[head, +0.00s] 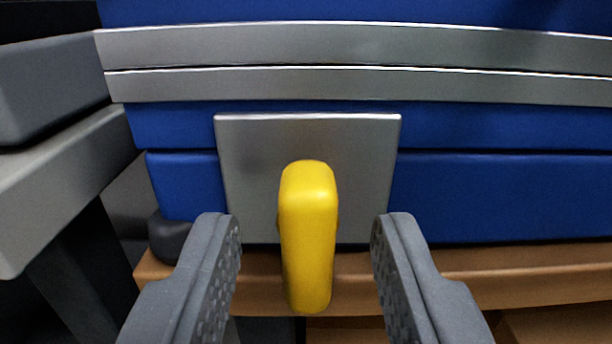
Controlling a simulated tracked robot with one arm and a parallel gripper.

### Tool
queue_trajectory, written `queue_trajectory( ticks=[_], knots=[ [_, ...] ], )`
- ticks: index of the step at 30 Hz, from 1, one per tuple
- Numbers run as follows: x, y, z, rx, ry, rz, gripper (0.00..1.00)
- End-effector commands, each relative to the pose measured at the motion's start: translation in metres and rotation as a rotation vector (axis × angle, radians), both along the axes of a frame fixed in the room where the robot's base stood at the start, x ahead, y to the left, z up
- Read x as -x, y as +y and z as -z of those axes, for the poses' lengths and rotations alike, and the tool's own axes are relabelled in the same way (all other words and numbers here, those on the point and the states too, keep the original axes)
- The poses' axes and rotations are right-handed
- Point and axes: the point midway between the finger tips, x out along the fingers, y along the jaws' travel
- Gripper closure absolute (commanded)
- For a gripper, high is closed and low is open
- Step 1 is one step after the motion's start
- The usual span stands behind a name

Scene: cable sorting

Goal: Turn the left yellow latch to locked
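A yellow latch (308,235) stands upright in the middle of the head view, in front of a square grey metal plate (250,150) on the blue case. Its long side runs up and down in the picture. My gripper (306,230) is open, with one grey finger to the left and one to the right of the latch. There is a clear gap on both sides, and neither finger appears to touch it. Only one yellow latch is in view.
The blue case (500,200) has two metal strips (350,45) across its upper part and rests on a brown wooden shelf (530,285). A grey block-like structure (50,90) stands close on the left. A dark rounded foot (168,237) is at the case's lower left corner.

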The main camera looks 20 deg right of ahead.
Motion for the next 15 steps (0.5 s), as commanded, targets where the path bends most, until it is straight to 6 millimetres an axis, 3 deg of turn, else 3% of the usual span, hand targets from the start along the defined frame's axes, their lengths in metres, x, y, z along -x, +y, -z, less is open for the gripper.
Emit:
queue_trajectory(
  ticks=[13,14,15],
  knots=[
    [-0.01,-0.0048,0.001,0.002,0.002,0.001,0.64],
    [-0.01,-0.0048,0.0011,0.002,0.002,0.001,0.66],
    [-0.01,-0.0048,0.001,0.002,0.002,0.001,0.78]
  ],
)
